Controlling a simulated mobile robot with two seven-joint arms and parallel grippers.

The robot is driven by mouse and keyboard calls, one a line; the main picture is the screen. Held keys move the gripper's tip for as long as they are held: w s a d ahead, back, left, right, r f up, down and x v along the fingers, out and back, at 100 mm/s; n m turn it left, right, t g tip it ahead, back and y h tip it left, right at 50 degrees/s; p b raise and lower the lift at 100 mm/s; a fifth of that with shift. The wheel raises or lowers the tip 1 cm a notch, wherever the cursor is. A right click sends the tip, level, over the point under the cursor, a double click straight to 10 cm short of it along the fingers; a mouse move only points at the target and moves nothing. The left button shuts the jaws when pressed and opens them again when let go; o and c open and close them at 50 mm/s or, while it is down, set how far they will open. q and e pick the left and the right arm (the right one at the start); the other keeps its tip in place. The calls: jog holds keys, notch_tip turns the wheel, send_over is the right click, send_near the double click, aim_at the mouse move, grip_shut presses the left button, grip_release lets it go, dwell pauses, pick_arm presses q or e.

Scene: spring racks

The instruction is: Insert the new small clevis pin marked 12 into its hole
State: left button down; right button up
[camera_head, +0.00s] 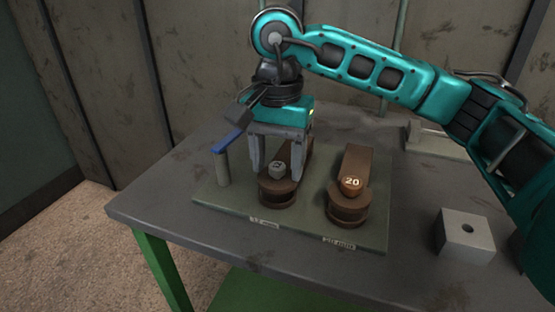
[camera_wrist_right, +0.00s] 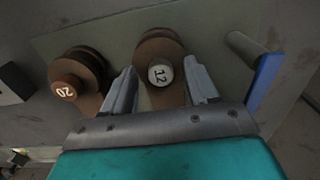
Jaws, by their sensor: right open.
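The pale grey small clevis pin marked 12 (camera_head: 277,170) stands upright at the left brown clevis (camera_head: 278,195), the one by the 12 mm label. In the right wrist view its round head (camera_wrist_right: 160,75) shows over the clevis end (camera_wrist_right: 158,47); how deep its shank sits is hidden. My right gripper (camera_head: 276,182) points down over this clevis. Its fingers are open, one on each side of the pin head, with gaps visible in the right wrist view (camera_wrist_right: 160,67). My left gripper is not in view.
A rusty brown pin marked 20 (camera_head: 351,183) sits in the right clevis (camera_head: 348,208). Both clevises stand on a grey-green plate (camera_head: 300,226). A post with a blue bar (camera_head: 228,141) is left of my gripper. A grey block with a hole (camera_head: 465,240) stands at the right.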

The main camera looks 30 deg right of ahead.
aim_at(278, 165)
notch_tip(278, 165, up, 12)
jog(key=p, duration=0.3)
jog(key=shift+r, duration=0.25)
